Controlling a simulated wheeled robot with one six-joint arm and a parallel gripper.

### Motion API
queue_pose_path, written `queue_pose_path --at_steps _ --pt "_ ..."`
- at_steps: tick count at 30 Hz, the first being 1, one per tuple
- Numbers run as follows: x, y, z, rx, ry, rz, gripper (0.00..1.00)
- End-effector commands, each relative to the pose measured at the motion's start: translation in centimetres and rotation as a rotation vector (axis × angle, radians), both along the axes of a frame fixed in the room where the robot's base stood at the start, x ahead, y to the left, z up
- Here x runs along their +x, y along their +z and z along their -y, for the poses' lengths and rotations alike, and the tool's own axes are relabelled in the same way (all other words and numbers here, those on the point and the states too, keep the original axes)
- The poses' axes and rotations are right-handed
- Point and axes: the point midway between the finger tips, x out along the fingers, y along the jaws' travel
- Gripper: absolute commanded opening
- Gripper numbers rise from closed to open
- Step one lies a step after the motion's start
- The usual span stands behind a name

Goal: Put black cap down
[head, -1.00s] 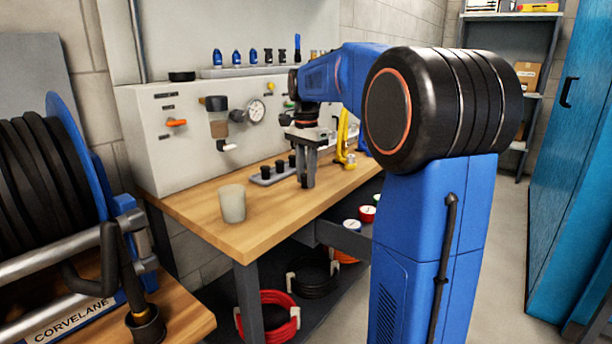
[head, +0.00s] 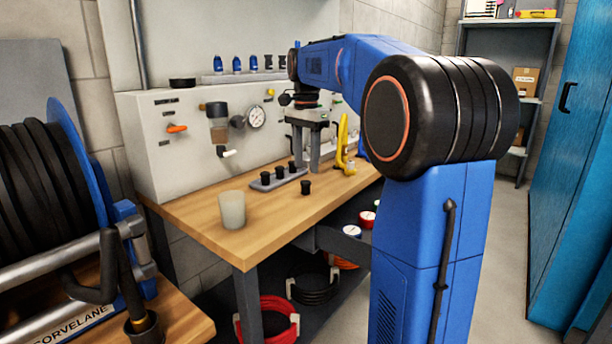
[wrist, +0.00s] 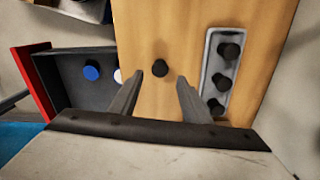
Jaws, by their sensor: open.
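A small black cap (head: 306,187) stands on the wooden bench top, just in front of a grey rack and apart from it. In the wrist view the cap (wrist: 159,69) lies between and beyond my open fingertips, touching neither. My gripper (head: 307,168) is open, empty and raised above the bench; its fingers (wrist: 157,77) also show in the wrist view. The grey rack (wrist: 204,82) holds three black caps in a row in the wrist view. It also shows in the head view (head: 262,186).
A frosted cup (head: 232,210) stands on the bench (head: 205,237) left of the cap. The panel (head: 150,160) with a gauge (head: 256,117) and valves rises behind. A yellow tool (head: 343,145) stands to the right. Bare wood lies between cup and cap.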

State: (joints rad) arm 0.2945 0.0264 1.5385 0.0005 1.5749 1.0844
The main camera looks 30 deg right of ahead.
Motion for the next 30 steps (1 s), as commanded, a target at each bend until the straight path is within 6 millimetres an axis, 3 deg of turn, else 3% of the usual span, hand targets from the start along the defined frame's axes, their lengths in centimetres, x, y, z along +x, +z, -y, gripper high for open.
queue_pose_path --at_steps 6,13,22,26,30 --pt "0.0 3.6 0.0 0.000 0.000 0.000 0.43" --pt "0.0 5.3 0.0 0.000 0.000 0.000 0.43" --pt "-0.7 5.3 -0.6 -0.003 0.029 0.008 0.43" --pt "-2.9 4.5 -2.5 -0.013 0.127 0.036 0.43" --pt "-6.4 2.8 -5.1 -0.032 0.286 0.079 0.43"
